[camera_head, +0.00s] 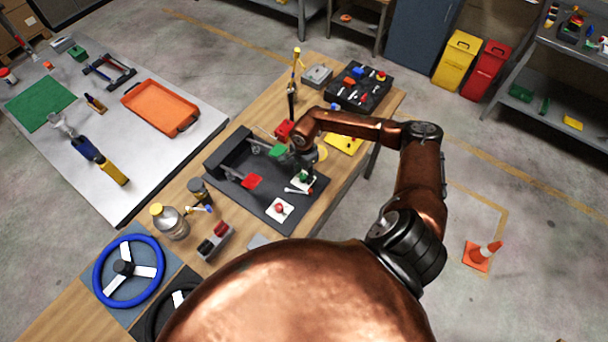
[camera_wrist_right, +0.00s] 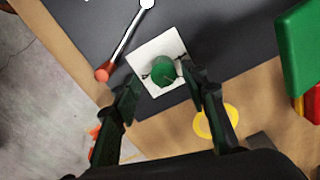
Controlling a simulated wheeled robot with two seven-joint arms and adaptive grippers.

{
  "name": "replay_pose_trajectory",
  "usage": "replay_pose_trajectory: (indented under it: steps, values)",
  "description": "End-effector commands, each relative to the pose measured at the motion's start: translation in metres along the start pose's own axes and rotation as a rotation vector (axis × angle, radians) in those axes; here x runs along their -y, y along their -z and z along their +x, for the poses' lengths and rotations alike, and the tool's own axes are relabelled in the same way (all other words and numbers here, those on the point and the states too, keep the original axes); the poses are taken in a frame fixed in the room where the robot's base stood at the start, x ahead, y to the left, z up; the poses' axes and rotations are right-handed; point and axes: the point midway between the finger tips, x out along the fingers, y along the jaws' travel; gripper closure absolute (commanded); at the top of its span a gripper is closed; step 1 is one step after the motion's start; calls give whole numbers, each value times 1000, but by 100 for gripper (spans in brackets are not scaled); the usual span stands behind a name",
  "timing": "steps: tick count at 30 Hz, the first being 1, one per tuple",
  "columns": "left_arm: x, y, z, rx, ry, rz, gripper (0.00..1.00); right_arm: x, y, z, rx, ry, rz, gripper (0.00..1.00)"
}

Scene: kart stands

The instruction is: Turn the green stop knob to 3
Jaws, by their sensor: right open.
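The green stop knob (camera_wrist_right: 163,71) sits on a white square plate (camera_wrist_right: 147,49) in the right wrist view. In the head view the green knob (camera_head: 304,177) shows small, just below my right gripper (camera_head: 303,165). In the right wrist view my right gripper (camera_wrist_right: 165,98) is open, with one finger on each side of the plate's near part and the knob between and slightly beyond the tips. I cannot tell whether a finger touches the knob. Any number marks on the plate are too small to read. My left gripper is not in view.
A lever with an orange-red end (camera_wrist_right: 103,74) lies beside the plate. A red knob on another white plate (camera_head: 287,215) is close by on the dark panel (camera_head: 262,209).

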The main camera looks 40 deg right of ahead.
Motion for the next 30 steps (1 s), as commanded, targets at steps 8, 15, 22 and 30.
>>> replay_pose_trajectory:
  steps: [8, 15, 22, 30]
  values:
    - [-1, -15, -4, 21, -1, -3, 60, 0, 0, 20, 2, 1, 3, 60]
    - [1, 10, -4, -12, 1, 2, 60, 0, 0, 21, 2, 2, 3, 60]
    - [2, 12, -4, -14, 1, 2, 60, 0, 0, 20, 2, 2, 3, 76]
    - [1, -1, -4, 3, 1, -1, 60, 0, 0, 20, 2, 2, 3, 95]
